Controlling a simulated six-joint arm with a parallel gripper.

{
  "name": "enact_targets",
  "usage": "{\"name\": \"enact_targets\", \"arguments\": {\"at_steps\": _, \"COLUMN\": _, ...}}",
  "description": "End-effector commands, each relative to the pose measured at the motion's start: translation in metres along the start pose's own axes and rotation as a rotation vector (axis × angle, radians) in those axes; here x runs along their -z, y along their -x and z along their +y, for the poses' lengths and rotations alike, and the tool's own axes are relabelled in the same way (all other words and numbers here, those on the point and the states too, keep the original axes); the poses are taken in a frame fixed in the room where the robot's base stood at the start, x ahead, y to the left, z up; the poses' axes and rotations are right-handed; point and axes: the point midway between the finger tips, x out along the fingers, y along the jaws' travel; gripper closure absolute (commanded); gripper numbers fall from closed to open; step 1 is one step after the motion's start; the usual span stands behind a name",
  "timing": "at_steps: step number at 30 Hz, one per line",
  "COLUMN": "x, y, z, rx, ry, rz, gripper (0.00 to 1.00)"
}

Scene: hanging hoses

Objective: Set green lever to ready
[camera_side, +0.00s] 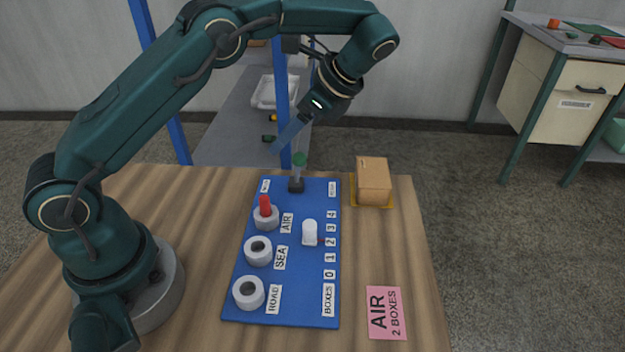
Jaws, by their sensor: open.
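The green lever (299,160) has a green knob on a grey stem. It rises from a dark base at the far end of the blue board (305,280), close to upright. A small label lies on each side of it; their print is too small to read surely. My gripper (285,142) is open and empty, tilted down to the left, just above and beside the green knob. I cannot tell whether it touches the knob. One finger shows clearly; the other is hard to make out.
A red peg (265,206) stands in the AIR socket; the SEA (258,251) and ROAD (249,292) sockets are empty. A white knob (310,233) has a red pointer near 2. A cardboard box (373,182) sits at right. A pink card (387,313) reads AIR 2 BOXES.

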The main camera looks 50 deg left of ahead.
Motion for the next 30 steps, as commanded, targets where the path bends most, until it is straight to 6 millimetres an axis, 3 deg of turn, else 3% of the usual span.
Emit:
{"name": "enact_targets", "arguments": {"at_steps": 18, "x": -0.101, "y": -0.011, "z": 0.003, "rx": 0.0, "ry": 0.005, "rz": 0.001, "gripper": 0.36}}
{"name": "enact_targets", "arguments": {"at_steps": 30, "x": -0.113, "y": -0.013, "z": 0.003, "rx": 0.001, "ry": 0.0, "rz": 0.0, "gripper": 0.36}}
